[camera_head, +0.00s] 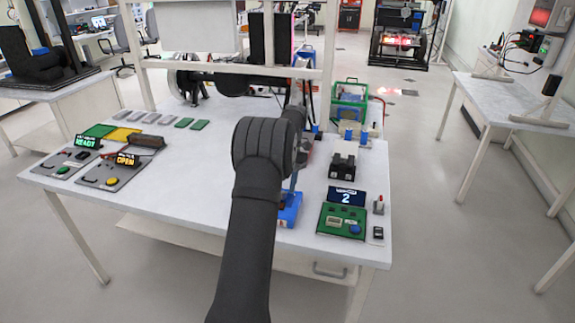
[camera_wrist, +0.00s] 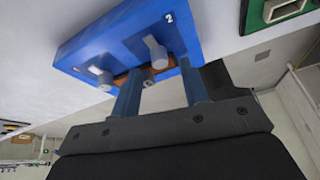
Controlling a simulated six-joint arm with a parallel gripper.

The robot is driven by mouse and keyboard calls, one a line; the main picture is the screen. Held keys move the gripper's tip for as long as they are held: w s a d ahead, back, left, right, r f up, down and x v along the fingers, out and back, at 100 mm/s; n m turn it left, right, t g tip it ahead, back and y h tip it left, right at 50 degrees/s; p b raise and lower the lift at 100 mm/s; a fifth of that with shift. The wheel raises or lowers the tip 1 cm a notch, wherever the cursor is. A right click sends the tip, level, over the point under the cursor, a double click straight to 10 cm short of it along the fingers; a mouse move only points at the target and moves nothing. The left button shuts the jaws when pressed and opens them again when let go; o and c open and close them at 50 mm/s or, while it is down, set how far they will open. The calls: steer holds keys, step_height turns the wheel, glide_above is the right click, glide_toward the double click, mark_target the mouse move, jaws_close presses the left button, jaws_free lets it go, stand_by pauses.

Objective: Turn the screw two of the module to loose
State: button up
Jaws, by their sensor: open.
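The blue module (camera_wrist: 220,25) fills the upper middle of the wrist view, with printed marks 1 and 2. Screw two (camera_wrist: 157,58), a pale grey peg beside the 2, points toward my gripper. Screw one (camera_wrist: 101,76) is a similar peg to its left. My gripper (camera_wrist: 159,65) is open, its two blue-grey fingers on either side of screw two in the picture. I cannot tell whether they touch it. A brown part (camera_wrist: 133,75) of the module lies behind the fingers. In the head view, my arm hides most of the module (camera_head: 291,212) and my gripper.
Right of the module are a green board (camera_head: 330,230), a display (camera_head: 346,197) reading 2 and a black block (camera_head: 342,167). At the left are panels with READY (camera_head: 87,141) and OPEN (camera_head: 127,159) signs.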

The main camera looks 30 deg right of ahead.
steer(key=v, duration=0.9)
steer(key=shift+r, duration=0.35)
steer(key=shift+d, duration=0.1)
steer(key=shift+f, duration=0.1)
steer(key=x, duration=1.1)
steer(key=shift+f, duration=0.35)
steer(key=shift+r, duration=0.1)
